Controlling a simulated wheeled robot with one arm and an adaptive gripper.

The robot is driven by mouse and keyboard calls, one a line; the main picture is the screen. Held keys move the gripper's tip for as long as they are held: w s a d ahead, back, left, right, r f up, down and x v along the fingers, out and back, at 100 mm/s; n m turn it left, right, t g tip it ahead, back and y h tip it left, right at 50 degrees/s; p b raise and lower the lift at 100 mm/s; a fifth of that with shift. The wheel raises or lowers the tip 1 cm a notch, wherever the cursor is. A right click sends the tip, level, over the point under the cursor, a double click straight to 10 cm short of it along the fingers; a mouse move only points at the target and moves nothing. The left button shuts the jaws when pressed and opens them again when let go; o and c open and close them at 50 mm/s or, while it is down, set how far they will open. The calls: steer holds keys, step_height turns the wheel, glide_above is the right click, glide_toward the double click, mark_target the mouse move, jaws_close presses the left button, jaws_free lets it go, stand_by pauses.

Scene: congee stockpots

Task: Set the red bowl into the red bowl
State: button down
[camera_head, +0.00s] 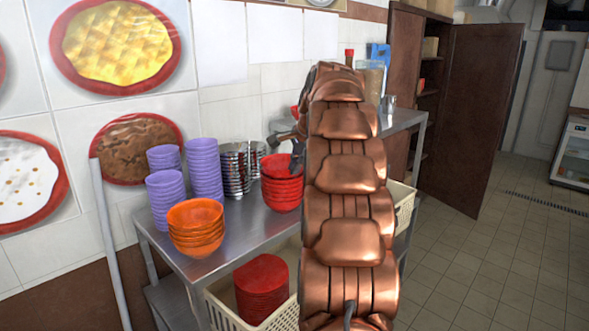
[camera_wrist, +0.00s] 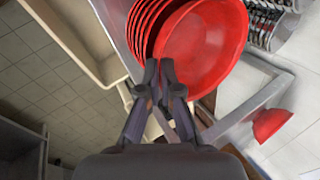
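A stack of red bowls (camera_head: 281,192) stands on the steel table, right of the metal cups. The top red bowl (camera_head: 277,166) shows its inside; in the wrist view this bowl (camera_wrist: 205,45) is large, with the rims of the stacked red bowls (camera_wrist: 147,25) to its left. My gripper (camera_wrist: 160,66) has its dark fingertips close together at the near rim of the top bowl, seemingly pinching it. In the head view my arm hides most of the gripper. I cannot tell whether the top bowl rests fully in the stack.
Orange bowls (camera_head: 196,222), purple bowl stacks (camera_head: 206,170) and metal cups (camera_head: 236,168) stand left of the red stack. Below, a cream crate (camera_head: 222,314) holds red items (camera_head: 262,285). The wall is close behind the table; open floor lies to the right.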

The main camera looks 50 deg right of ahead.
steer(key=shift+f, duration=0.6)
steer(key=shift+f, duration=0.2)
steer(key=c, duration=1.3)
jaws_free()
steer(key=shift+b+v, duration=1.2)
steer(key=shift+v, duration=4.95)
steer(key=shift+w+a, duration=0.1)
steer(key=shift+w, duration=0.1)
